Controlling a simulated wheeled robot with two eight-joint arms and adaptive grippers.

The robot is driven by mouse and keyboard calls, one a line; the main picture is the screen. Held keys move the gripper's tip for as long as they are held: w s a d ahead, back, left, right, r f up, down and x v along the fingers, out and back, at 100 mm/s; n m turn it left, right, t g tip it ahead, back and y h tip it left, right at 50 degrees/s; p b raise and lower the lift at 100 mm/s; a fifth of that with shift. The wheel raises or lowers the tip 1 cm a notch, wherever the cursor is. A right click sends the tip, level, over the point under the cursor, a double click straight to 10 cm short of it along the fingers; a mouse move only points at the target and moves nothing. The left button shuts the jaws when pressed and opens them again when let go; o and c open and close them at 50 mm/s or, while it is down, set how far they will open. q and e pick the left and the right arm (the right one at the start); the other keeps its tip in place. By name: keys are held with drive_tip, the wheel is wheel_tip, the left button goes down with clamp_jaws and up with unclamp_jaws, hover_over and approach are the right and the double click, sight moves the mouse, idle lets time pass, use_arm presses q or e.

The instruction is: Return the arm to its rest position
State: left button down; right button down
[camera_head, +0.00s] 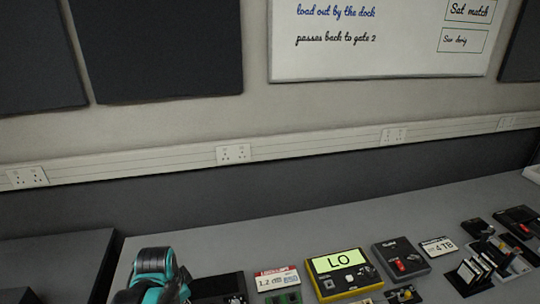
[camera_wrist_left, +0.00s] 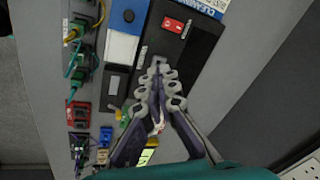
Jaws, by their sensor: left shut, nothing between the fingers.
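My left gripper (camera_wrist_left: 160,68) shows in the left wrist view with its two grey linked fingers drawn together at the tips. It is shut and holds nothing. It hangs over a grey bench top crowded with devices, its tips in front of a black panel (camera_wrist_left: 198,50) with a red switch. In the head view a teal and black part of my left arm stands at the bottom left. The fingers are hidden there. My right arm shows in neither view.
A socket trunking (camera_head: 300,146) crosses the wall under a whiteboard (camera_head: 360,62).

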use_arm(q)
drive_tip(key=s+d+r+n+t+b, duration=0.2)
drive_tip(key=s+d+n+t, duration=0.2)
drive_tip(key=s+n, duration=0.3)
drive_tip(key=shift+s+d+n, duration=0.25)
drive_tip(key=shift+d+n, duration=0.55)
drive_tip(key=shift+n, duration=0.2)
